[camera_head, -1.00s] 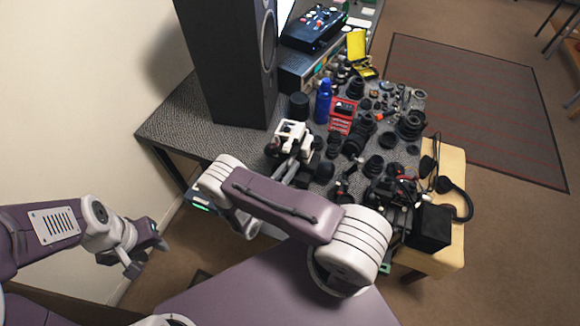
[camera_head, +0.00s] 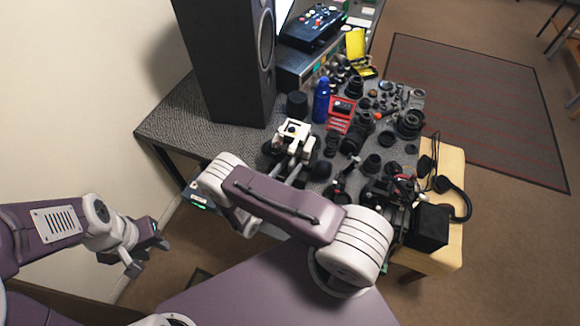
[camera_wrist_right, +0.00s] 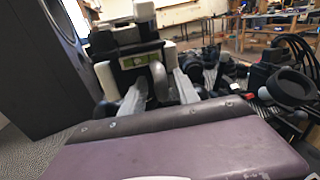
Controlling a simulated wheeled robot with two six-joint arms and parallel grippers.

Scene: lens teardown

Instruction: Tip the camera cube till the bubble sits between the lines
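The camera cube (camera_head: 293,129), black with white parts, stands at the front of the grey table, left of the lens parts. The right wrist view shows it close up (camera_wrist_right: 112,45), with a small yellow-green level (camera_wrist_right: 140,60) on its dark face. The bubble and its lines are too small to read. My right gripper (camera_wrist_right: 162,78) reaches to the cube, its two grey fingers on either side of a dark rounded part. Whether they press on that part I cannot tell. My left gripper (camera_head: 149,254) is open and empty, off the table at the left.
A tall black speaker (camera_head: 232,65) stands close behind and left of the cube. A blue bottle (camera_head: 321,100), a red case (camera_head: 340,113) and several lenses crowd the right side. A wooden stool (camera_head: 452,165) with headphones (camera_head: 463,205) stands at the right. The table's left end is clear.

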